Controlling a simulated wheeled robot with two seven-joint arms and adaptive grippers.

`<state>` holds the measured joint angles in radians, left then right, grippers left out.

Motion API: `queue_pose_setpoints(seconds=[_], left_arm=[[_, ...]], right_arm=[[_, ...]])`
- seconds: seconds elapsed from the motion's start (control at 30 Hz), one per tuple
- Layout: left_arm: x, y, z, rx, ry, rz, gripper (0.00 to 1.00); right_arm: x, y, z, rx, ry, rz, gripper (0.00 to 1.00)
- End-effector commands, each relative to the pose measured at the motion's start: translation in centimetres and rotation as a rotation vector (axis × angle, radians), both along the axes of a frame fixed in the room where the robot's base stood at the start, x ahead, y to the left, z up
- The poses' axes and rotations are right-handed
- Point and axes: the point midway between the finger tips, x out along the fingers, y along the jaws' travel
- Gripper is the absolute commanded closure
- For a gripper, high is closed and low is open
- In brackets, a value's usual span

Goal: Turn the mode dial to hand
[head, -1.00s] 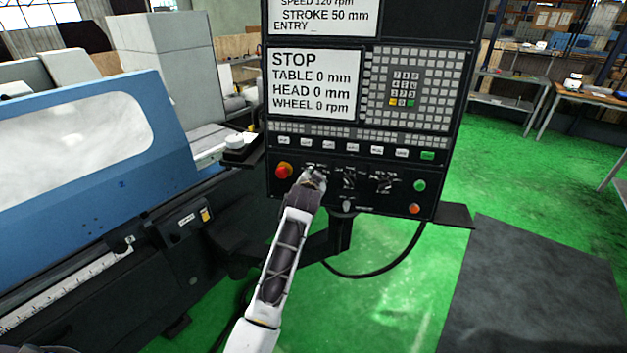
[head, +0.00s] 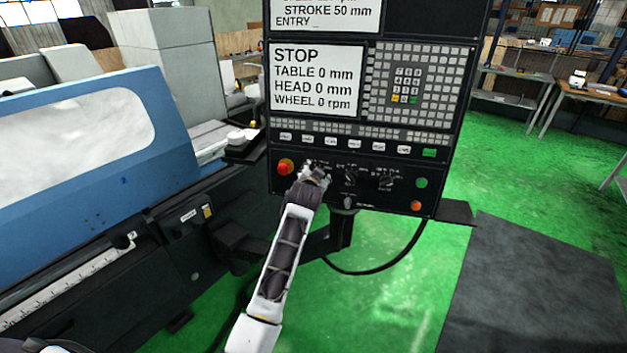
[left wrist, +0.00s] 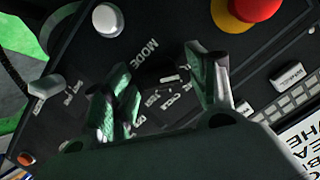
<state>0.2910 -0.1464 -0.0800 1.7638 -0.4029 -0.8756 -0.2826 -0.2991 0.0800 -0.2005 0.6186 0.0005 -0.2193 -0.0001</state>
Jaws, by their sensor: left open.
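The control panel (head: 330,133) stands upright in front of me, and its screen (head: 315,80) reads STOP. My left gripper (head: 315,172) is at the panel's lower row of controls, just right of the red emergency stop (head: 286,167). In the left wrist view my left gripper (left wrist: 162,85) is open, its two fingers on either side of the dark mode dial (left wrist: 156,73). The word MODE is printed next to it. Finger contact and the dial's pointer direction cannot be made out. In the head view the gripper covers the dial. My right gripper is out of view.
Two more dials (head: 350,175) (head: 386,180) sit right of the gripper, with green (head: 421,183) and orange (head: 415,206) buttons beyond. The blue grinder guard (head: 100,150) stands to the left. The green floor at right is open around a dark mat (head: 530,290).

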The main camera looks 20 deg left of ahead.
Motion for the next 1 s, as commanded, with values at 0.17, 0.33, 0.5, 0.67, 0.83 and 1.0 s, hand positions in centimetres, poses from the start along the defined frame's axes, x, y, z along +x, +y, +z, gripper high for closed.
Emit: queue_pose_setpoints(seconds=[0.17, 0.33, 0.5, 0.67, 0.83, 1.0], left_arm=[[-0.6, -0.1, 0.2, 0.000, 0.000, 0.000, 0.43], [-1.6, -0.3, 0.6, 0.000, -0.001, 0.000, 0.43], [-3.1, -0.5, 1.1, 0.000, -0.001, 0.000, 0.43], [-4.6, -0.8, 1.6, 0.000, 0.000, -0.001, 0.43], [-6.2, -1.0, 2.3, -0.001, 0.001, 0.000, 0.43], [-7.8, -1.3, 2.9, 0.000, 0.000, 0.000, 0.43]], right_arm=[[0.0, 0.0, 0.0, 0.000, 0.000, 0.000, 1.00], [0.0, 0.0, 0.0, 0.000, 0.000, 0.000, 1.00], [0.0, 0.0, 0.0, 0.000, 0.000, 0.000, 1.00], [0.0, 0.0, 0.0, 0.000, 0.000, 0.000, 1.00], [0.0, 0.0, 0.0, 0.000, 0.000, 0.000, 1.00], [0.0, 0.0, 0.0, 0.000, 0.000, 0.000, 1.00]])
